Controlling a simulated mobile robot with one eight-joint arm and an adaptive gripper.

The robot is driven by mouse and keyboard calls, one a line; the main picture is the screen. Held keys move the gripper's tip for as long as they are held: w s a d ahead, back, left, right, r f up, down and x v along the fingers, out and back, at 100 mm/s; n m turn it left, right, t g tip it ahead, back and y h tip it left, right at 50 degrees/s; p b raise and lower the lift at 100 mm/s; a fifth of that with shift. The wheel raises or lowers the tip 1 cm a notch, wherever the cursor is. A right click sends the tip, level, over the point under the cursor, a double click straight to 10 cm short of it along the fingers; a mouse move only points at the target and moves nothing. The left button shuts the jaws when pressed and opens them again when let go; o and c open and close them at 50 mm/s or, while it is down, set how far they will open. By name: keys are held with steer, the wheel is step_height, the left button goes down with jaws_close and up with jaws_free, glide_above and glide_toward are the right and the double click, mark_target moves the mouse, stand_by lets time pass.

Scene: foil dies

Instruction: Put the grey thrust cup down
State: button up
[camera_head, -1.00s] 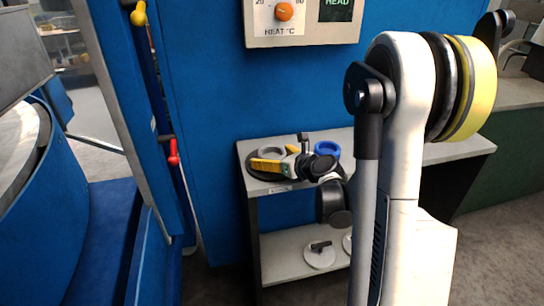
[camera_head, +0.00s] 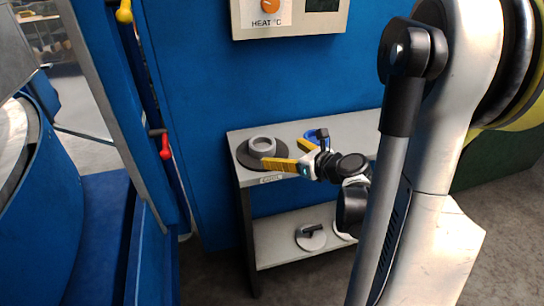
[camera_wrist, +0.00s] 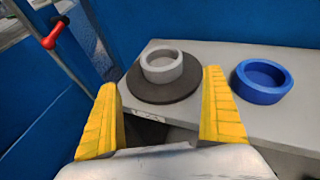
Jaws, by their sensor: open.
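The grey thrust cup (camera_head: 262,146) stands upright on a dark round pad (camera_head: 247,158) at the left end of the shelf top. In the wrist view the cup (camera_wrist: 162,66) sits on the dark pad (camera_wrist: 150,93), beyond my fingertips and clear of them. My gripper (camera_head: 288,158) has two yellow fingers and is open and empty, to the right of the cup in the head view. In the wrist view my gripper (camera_wrist: 160,105) shows its fingers spread wide, with nothing between them.
A blue cup (camera_wrist: 262,80) stands on the shelf top (camera_wrist: 240,115), right of the pad. Flat discs with dark handles (camera_head: 311,236) lie on the lower shelf (camera_head: 275,240). A blue wall rises behind. A red-knobbed lever (camera_head: 165,148) stands at the left.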

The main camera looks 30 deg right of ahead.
steer(key=s+a+r+n+g+y, duration=0.15)
steer(key=s+a+n+g, duration=0.25)
steer(key=a+n, duration=1)
steer(key=s+a+r+n+g+h, duration=0.1)
steer(key=s+a+n, duration=0.1)
steer(key=s+n, duration=0.4)
steer(key=s+a+r+n+g+h, duration=0.1)
steer(key=s+n, duration=0.5)
steer(key=n, duration=0.8)
steer(key=shift+s+a+r+g+h, duration=0.15)
steer(key=shift+a+r+g+h, duration=0.3)
steer(key=shift+a, duration=0.6)
steer(key=shift+r+t, duration=0.1)
steer(key=shift+t, duration=0.15)
